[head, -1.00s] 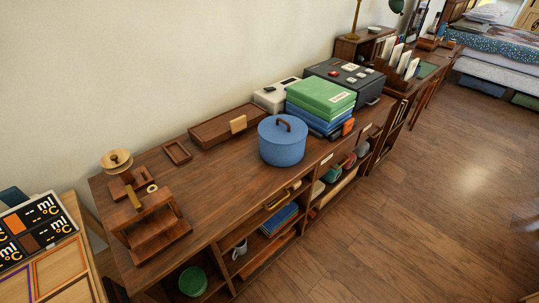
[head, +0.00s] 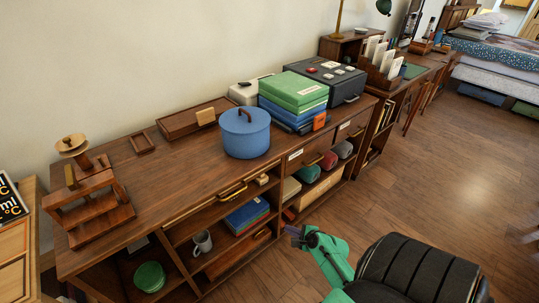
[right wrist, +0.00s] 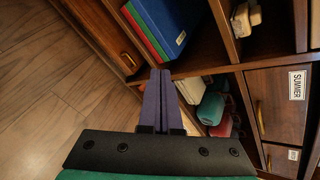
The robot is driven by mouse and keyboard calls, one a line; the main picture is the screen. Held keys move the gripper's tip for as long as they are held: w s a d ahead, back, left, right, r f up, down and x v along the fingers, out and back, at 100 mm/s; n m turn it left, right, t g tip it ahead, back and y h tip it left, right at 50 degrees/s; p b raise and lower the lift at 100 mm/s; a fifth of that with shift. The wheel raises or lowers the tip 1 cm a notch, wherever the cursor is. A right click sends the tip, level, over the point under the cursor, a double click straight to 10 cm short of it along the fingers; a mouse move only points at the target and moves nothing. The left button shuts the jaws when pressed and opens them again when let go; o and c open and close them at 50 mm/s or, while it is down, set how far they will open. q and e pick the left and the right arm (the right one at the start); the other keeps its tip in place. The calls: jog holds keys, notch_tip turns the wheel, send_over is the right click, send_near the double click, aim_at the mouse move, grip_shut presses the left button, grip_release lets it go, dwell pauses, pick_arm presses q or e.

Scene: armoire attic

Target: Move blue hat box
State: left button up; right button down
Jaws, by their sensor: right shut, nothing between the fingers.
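The blue hat box (head: 246,133) is round, with a lid and a brown handle on top. It stands upright on the wooden cabinet top, left of a stack of green and blue boxes. My right gripper (head: 291,232) is low in front of the cabinet shelves, well below and apart from the hat box. In the right wrist view its two purple fingers (right wrist: 161,100) are together with nothing between them, in front of the open shelves. The hat box is not in the right wrist view. My left gripper is not in view.
The stacked green box (head: 294,90) and dark case (head: 328,76) stand close right of the hat box. A wooden tray (head: 185,122) lies behind left. Open floor (head: 440,180) lies to the right.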

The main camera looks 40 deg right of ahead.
aim_at(260, 145)
jog(key=w+d+r+m+t+b, duration=0.1)
jog(key=w+r+m+t, duration=0.15)
jog(key=r, duration=0.55)
jog(key=w+d+r+m+t, duration=0.15)
jog(key=r+m, duration=0.25)
jog(key=r, duration=0.4)
jog(key=w+d+r+m+t+b, duration=0.1)
jog(key=d+r+m+t, duration=0.2)
jog(key=r, duration=0.5)
jog(key=shift+m, duration=0.25)
jog(key=w, duration=0.8)
jog(key=w+a, duration=0.1)
jog(key=w, duration=0.3)
jog(key=shift+w+p, duration=0.2)
jog(key=shift+p, duration=0.2)
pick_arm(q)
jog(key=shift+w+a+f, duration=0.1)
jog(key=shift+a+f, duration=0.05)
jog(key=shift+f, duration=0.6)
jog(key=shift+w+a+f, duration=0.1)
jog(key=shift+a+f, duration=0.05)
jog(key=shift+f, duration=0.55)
pick_arm(e)
jog(key=shift+w, duration=0.5)
